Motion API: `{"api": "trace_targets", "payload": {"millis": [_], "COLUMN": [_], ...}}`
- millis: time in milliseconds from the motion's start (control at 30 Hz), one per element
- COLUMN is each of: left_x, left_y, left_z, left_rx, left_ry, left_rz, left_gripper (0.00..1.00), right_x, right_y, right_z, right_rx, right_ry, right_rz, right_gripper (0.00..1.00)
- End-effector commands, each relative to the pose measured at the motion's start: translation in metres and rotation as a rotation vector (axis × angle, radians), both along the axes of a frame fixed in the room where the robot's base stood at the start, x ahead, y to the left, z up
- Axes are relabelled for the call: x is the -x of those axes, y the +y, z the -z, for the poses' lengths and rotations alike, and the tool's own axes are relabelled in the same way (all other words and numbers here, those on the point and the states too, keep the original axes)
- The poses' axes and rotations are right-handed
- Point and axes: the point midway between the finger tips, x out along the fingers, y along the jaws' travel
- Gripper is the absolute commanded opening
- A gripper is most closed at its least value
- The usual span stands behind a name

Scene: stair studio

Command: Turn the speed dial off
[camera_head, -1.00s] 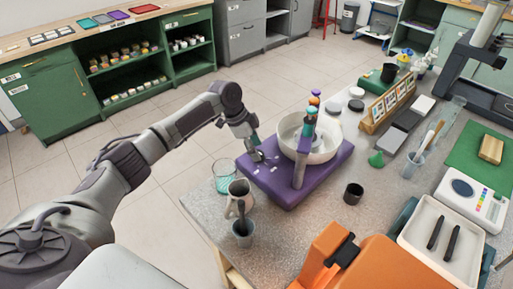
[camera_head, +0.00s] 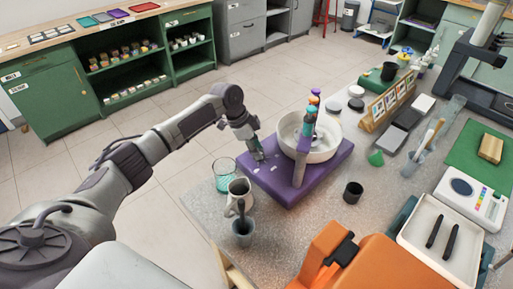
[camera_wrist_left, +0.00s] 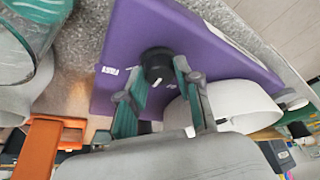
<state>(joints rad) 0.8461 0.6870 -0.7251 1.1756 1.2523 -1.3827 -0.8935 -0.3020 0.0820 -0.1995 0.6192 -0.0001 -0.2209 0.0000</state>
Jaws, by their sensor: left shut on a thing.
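A purple machine base (camera_head: 298,193) with a white bowl (camera_head: 322,152) stands on the speckled worktop. My left gripper (camera_head: 257,158) reaches down to the left end of the base. In the left wrist view, a round black dial with a white mark (camera_wrist_left: 157,66) sits on the purple base (camera_wrist_left: 200,45). The teal fingers of my left gripper (camera_wrist_left: 160,90) are shut on the dial, one on each side. In the head view the dial is hidden by the gripper. My right gripper is not in view.
A glass beaker (camera_head: 224,176), a pitcher (camera_head: 239,191) and a grey cup (camera_head: 243,233) stand close to my left gripper. A dark cup (camera_head: 353,192) is right of the base. Several colored pieces rise beside the bowl. An orange object (camera_head: 375,268) is at the front.

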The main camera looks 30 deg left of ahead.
Motion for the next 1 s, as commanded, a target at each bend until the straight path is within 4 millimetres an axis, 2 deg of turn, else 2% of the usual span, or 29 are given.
{"api": "trace_targets", "payload": {"millis": [267, 700, 1000], "left_x": [0.002, 0.004, 0.004], "left_y": [-0.002, -0.004, -0.004], "left_z": [-0.005, -0.006, -0.003], "left_rx": [0.002, 0.002, 0.001], "left_ry": [0.001, 0.003, 0.002], "left_rz": [-0.123, -0.49, -0.684], "left_gripper": [0.0, 0.0, 0.0], "right_x": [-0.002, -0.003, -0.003], "right_y": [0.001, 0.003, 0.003], "right_z": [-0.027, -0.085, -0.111], "right_rx": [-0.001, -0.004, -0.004], "right_ry": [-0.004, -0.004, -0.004], "right_rz": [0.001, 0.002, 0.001], "right_gripper": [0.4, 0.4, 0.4]}}
